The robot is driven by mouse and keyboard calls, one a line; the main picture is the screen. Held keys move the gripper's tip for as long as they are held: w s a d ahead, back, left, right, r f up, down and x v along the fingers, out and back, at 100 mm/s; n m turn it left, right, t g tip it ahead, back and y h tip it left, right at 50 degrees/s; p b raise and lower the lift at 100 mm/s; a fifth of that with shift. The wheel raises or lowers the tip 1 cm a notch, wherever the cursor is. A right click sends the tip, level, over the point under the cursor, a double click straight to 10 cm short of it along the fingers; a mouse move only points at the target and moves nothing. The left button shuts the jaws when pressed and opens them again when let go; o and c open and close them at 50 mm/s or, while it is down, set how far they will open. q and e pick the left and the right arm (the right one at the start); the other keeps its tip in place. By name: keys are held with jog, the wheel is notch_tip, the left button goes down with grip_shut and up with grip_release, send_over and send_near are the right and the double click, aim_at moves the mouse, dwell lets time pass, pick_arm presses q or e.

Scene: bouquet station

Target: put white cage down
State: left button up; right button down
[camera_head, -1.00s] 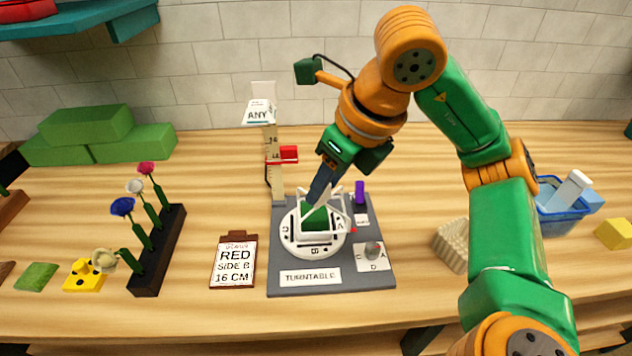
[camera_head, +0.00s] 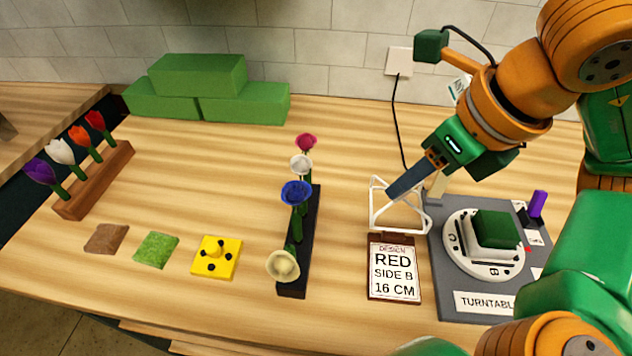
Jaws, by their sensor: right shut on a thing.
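The white cage (camera_head: 373,207) is an open wire-like frame, left of the turntable and just behind the design card. My right gripper (camera_head: 396,192) reaches down from the upper right and is shut on the cage. I cannot tell whether the cage's base touches the table. The turntable (camera_head: 456,262) carries a green foam block (camera_head: 496,229) with nothing around it. My left gripper is not in view.
The design card (camera_head: 394,270) reads RED, SIDE B, 16 CM. A black flower rack (camera_head: 292,290) stands left of the cage. Green blocks (camera_head: 205,85) sit at the back.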

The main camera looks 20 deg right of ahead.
jog(key=shift+w+a+f, duration=0.15)
jog(key=shift+w+f, duration=0.25)
jog(key=shift+w, duration=0.15)
jog(key=w+d+f, duration=0.1)
jog(key=w+f, duration=0.3)
jog(key=w+d+f, duration=0.1)
jog(key=w+f, duration=0.3)
jog(key=w+d+f, duration=0.1)
jog(key=w+f, duration=0.3)
jog(key=shift+d, duration=0.25)
jog(key=shift+a+f, duration=0.1)
jog(key=shift+f, duration=0.3)
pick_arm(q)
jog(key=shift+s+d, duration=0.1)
pick_arm(e)
jog(key=c, duration=0.5)
grip_release()
jog(key=shift+r, duration=0.1)
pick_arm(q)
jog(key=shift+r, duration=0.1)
